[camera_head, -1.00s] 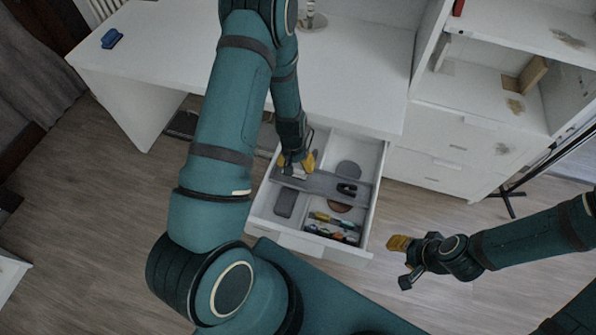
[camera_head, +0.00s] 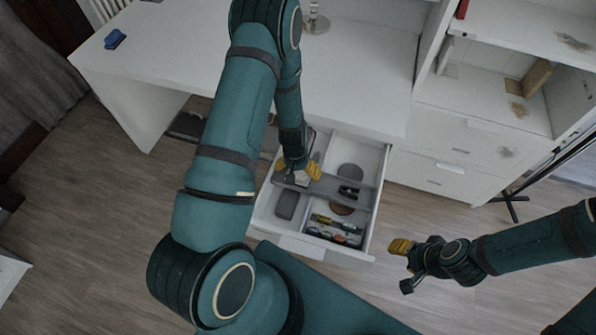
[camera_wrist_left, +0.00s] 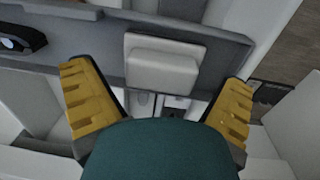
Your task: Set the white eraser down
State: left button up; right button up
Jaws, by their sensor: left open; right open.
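The white eraser (camera_wrist_left: 163,62) is a pale block with rounded corners. In the left wrist view it lies on the grey organizer strip (camera_wrist_left: 90,35), overlapping its edge, between my spread fingers and apart from both. In the head view it is a small white patch (camera_head: 301,178) just below the left gripper. My left gripper (camera_head: 298,168) is open over the left part of the open drawer; its yellow fingers also show in the left wrist view (camera_wrist_left: 158,95). My right gripper (camera_head: 403,266) is open and empty, right of the drawer and away from it.
The open drawer (camera_head: 368,235) has a grey organizer, dark black items (camera_head: 348,191), a round brown item (camera_head: 341,209) and several pens or markers (camera_head: 333,229). A blue object (camera_head: 115,39) lies on the white desk (camera_head: 170,55). Shelves (camera_head: 490,95) stand at the right.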

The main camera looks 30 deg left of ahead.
pick_arm(q)
notch_tip(320, 180, up, 12)
jog(key=f+p, duration=0.1)
jog(key=p, duration=0.2)
jog(key=s+d+h, duration=0.1)
jog(key=s+d, duration=0.4)
jog(key=d, duration=0.3)
jog(key=s+d+f+m+t+h, duration=0.1)
jog(key=s+d+h, duration=0.1)
jog(key=s+d, duration=0.3)
jog(key=d, duration=0.4)
jog(key=shift+s+d, duration=0.25)
jog(key=shift+d, duration=0.05)
